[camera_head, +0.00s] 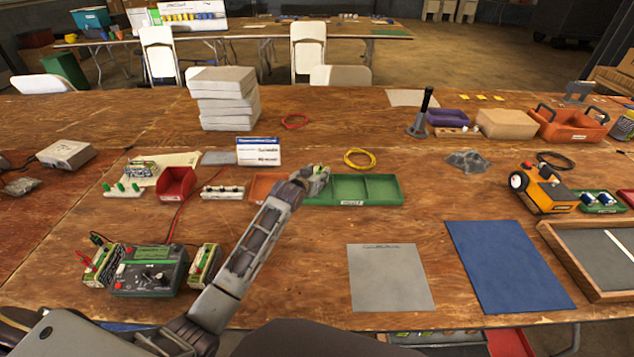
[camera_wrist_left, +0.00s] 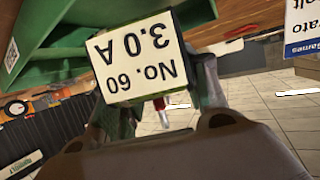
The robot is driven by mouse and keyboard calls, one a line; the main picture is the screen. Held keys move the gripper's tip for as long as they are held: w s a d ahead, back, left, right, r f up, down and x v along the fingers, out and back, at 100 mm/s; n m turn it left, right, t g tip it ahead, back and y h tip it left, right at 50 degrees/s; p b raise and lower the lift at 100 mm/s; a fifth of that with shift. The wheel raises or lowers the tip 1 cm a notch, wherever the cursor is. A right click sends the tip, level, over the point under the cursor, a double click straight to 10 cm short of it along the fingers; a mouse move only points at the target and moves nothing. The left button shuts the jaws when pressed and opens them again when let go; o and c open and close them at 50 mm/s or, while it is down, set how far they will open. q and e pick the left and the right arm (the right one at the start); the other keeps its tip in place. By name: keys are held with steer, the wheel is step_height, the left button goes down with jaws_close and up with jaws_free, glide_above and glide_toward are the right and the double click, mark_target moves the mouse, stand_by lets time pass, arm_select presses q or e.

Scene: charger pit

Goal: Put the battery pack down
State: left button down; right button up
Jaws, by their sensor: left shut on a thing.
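My left gripper (camera_head: 312,180) is shut on a battery pack at the left end of the green divided tray (camera_head: 362,203). In the left wrist view, the battery pack (camera_wrist_left: 138,55) shows a white label reading "No. 60 3.0 A", upside down, between the fingers. Green tray walls (camera_wrist_left: 60,50) show close beside and behind it. Whether the pack touches the tray floor, I cannot tell. In the head view the gripper mostly hides the pack. My right gripper is not in view.
A charger (camera_head: 150,272) with a battery pack (camera_head: 203,266) at its right side sits front left. A red bin (camera_head: 176,186) and a white sign (camera_head: 258,152) stand near the tray. A grey mat (camera_head: 390,280) and a blue mat (camera_head: 508,265) lie clear in front.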

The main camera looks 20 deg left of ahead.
arm_select(q)
step_height(320, 180, down, 2)
steer(key=shift+f, duration=0.35)
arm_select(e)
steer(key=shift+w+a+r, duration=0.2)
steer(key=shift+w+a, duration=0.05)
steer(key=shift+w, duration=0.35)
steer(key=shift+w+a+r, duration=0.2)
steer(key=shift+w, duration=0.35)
arm_select(q)
steer(key=shift+f, duration=0.1)
steer(key=c, duration=1.1)
jaws_free()
steer(key=shift+f, duration=0.2)
steer(key=shift+c, duration=0.2)
steer(key=o, duration=0.4)
steer(key=shift+r, duration=0.1)
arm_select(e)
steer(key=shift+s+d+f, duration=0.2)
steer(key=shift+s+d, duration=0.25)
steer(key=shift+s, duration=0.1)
arm_select(q)
steer(key=shift+r, duration=0.1)
